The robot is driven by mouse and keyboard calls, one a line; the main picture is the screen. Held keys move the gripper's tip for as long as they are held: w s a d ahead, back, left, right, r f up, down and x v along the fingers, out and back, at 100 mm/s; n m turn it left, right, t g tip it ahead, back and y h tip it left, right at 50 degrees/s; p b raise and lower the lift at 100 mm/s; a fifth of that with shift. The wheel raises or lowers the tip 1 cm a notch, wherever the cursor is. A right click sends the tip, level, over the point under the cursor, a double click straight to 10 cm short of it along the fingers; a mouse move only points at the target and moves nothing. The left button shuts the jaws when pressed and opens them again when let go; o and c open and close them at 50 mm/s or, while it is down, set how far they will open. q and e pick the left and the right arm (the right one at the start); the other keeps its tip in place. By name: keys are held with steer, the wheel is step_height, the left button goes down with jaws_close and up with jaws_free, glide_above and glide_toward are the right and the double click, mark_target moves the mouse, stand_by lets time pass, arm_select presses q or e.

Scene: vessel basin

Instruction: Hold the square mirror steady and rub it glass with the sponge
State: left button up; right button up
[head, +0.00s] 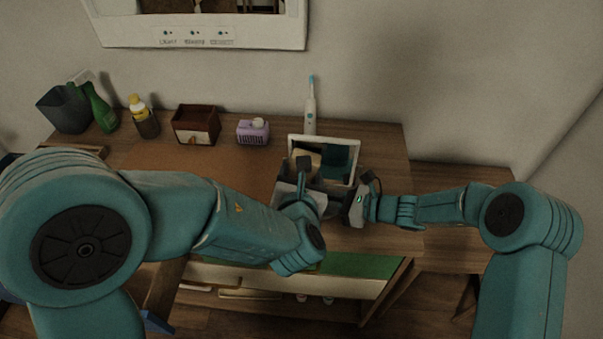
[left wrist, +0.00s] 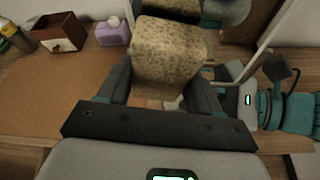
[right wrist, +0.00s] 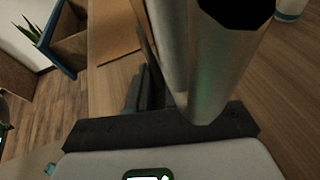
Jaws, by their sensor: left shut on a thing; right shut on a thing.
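The square mirror (head: 347,144) stands tilted on the wooden table in a pale frame, its glass facing me. The frame also shows in the left wrist view (left wrist: 284,38). My right gripper (head: 357,203) is shut on the mirror's lower right side; in the right wrist view a smooth silvery bar of it (right wrist: 215,62) fills the space by the fingers. My left gripper (head: 303,180) is shut on a speckled tan sponge (left wrist: 168,52) and holds it in front of the glass. Whether the sponge touches the glass cannot be told. The left arm hides the mirror's lower left.
An electric toothbrush (head: 310,112) stands behind the mirror. The table's left middle is clear.

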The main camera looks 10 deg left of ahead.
arm_select(q)
steer(key=shift+s+a, duration=0.1)
steer(key=shift+s, duration=2.65)
arm_select(e)
steer(key=shift+f, duration=0.1)
arm_select(q)
steer(key=s, duration=0.3)
steer(key=shift+a, duration=0.1)
arm_select(e)
steer(key=o, duration=0.9)
